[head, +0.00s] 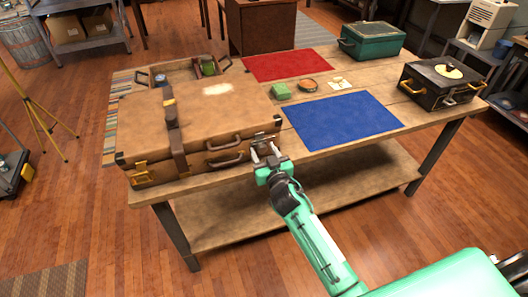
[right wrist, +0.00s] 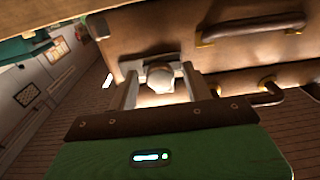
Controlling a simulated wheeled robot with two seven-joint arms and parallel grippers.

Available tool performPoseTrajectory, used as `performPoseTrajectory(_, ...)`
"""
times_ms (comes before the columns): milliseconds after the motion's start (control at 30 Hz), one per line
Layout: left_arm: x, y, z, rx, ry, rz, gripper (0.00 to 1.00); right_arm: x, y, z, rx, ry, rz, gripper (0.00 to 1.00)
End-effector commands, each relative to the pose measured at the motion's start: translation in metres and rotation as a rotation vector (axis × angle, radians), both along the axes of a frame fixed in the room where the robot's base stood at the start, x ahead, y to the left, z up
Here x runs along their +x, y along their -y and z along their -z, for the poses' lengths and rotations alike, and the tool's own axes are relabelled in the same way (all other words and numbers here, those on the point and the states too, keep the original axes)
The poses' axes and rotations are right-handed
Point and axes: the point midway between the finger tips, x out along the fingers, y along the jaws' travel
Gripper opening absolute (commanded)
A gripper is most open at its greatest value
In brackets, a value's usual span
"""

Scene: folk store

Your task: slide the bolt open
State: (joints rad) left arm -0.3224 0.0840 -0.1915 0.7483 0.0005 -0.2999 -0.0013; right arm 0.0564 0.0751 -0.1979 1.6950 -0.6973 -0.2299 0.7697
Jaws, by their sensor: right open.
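A brown suitcase (head: 205,122) lies on the wooden table, with a leather strap round it and dark handles on its front. A pale metal bolt (head: 263,139) sits on its front near the right corner. In the right wrist view a rounded pale knob (right wrist: 160,79) of the bolt stands out from the suitcase front. My right gripper (head: 264,153) is open in front of the bolt, its fingers on either side of the knob in the wrist view. I cannot tell whether they touch it. My left gripper is out of view.
A suitcase handle (right wrist: 268,92) is close to the right of my right gripper in the wrist view.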

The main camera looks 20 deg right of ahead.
Motion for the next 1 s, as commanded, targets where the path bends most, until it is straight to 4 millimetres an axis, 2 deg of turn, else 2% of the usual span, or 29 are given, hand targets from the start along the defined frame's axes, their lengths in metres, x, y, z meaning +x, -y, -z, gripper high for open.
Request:
performPoseTrajectory(167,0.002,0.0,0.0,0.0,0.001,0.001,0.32,0.0,0.0,0.0,0.0,0.0,0.0,0.5)
performPoseTrajectory(400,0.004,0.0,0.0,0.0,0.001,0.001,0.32,0.0,0.0,0.0,0.0,0.0,0.0,0.03)
performPoseTrajectory(433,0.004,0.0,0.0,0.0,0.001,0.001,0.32,0.0,0.0,0.0,0.0,0.0,0.0,0.0)
performPoseTrajectory(567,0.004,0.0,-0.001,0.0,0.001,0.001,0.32,0.0,0.002,0.0,0.0,0.0,0.0,0.0)
performPoseTrajectory(667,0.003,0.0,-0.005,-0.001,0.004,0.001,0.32,0.0,0.016,-0.001,-0.002,-0.001,0.0,0.0)
performPoseTrajectory(800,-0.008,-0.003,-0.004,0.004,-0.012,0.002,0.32,0.001,0.034,-0.001,-0.001,-0.001,0.0,0.0)
performPoseTrajectory(1000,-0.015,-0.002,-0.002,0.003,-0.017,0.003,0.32,0.002,0.038,0.0,-0.001,0.0,0.002,0.0)
